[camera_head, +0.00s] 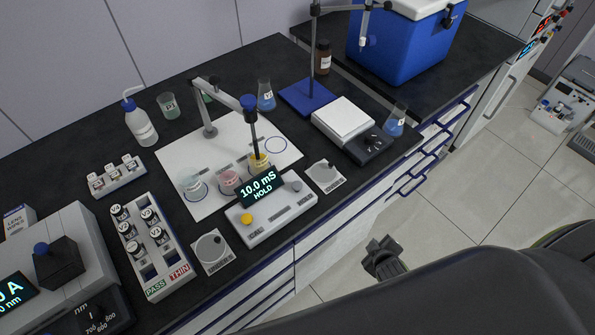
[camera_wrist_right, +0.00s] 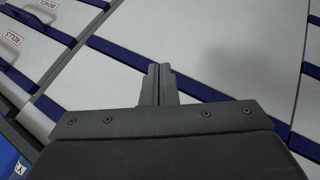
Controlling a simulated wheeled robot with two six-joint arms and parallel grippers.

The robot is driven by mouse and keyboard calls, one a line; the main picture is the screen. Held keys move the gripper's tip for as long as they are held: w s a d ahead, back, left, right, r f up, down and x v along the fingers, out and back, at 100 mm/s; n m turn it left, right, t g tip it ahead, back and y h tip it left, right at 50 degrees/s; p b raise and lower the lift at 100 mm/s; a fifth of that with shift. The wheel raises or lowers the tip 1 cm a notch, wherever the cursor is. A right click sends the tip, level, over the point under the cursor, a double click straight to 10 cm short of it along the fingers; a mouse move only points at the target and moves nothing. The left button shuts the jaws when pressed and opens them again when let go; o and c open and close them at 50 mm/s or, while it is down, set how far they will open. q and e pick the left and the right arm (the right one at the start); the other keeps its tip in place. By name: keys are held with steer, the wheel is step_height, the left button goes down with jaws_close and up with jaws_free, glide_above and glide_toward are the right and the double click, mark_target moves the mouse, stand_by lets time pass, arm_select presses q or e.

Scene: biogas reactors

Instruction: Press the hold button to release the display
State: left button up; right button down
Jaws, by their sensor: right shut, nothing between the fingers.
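The conductivity meter (camera_head: 278,216) lies near the front edge of the black bench in the head view. Its dark display (camera_head: 261,187) reads "10.0 mS" with "HOLD" below. A yellow button (camera_head: 246,218) is at the left of its face and a grey round button (camera_head: 297,187) at the right; their small labels are not readable. My right gripper (camera_head: 385,256) is off the bench, over the floor, right of the meter and well apart from it. In the right wrist view its fingers (camera_wrist_right: 160,84) are together and empty, before drawer fronts. My left gripper is not in view.
A probe arm (camera_head: 229,94) reaches over beakers on a white mat (camera_head: 207,155), behind the meter. Small grey discs on plates (camera_head: 212,252) and (camera_head: 326,177) flank the meter. A vial rack (camera_head: 159,263) stands left, a balance (camera_head: 352,129) right. Blue drawer handles (camera_head: 414,183) jut out in front.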

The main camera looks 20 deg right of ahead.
steer(key=w+r+n+t+h+p, duration=0.15)
steer(key=w+r, duration=0.25)
steer(key=r, duration=0.8)
steer(key=w+r+n+t+p, duration=0.25)
steer(key=w+r, duration=0.25)
steer(key=r, duration=0.7)
steer(key=w+a+r+n+t+y+p, duration=0.1)
steer(key=w+a+r+n+t+y, duration=0.25)
steer(key=r+n, duration=0.3)
steer(key=w+a+r+n+t+y+p, duration=0.1)
steer(key=w+a+r+n+t+y, duration=0.15)
steer(key=r+n+t, duration=0.35)
steer(key=a+r+n+g+y+p, duration=0.1)
steer(key=a+r+n+g+y, duration=0.3)
steer(key=a+n+y, duration=0.45)
steer(key=a+r+n+g+y+p, duration=0.1)
steer(key=a+r+n+g+y, duration=0.3)
steer(key=n, duration=0.8)
steer(key=s+f+n+g+h+p, duration=0.2)
steer(key=f+n+g+h, duration=0.3)
steer(key=n+g, duration=0.4)
steer(key=s+a+f+n, duration=0.1)
steer(key=n, duration=0.4)
steer(key=shift+h, duration=0.4)
steer(key=shift+s+f, duration=0.1)
steer(key=shift+f, duration=0.05)
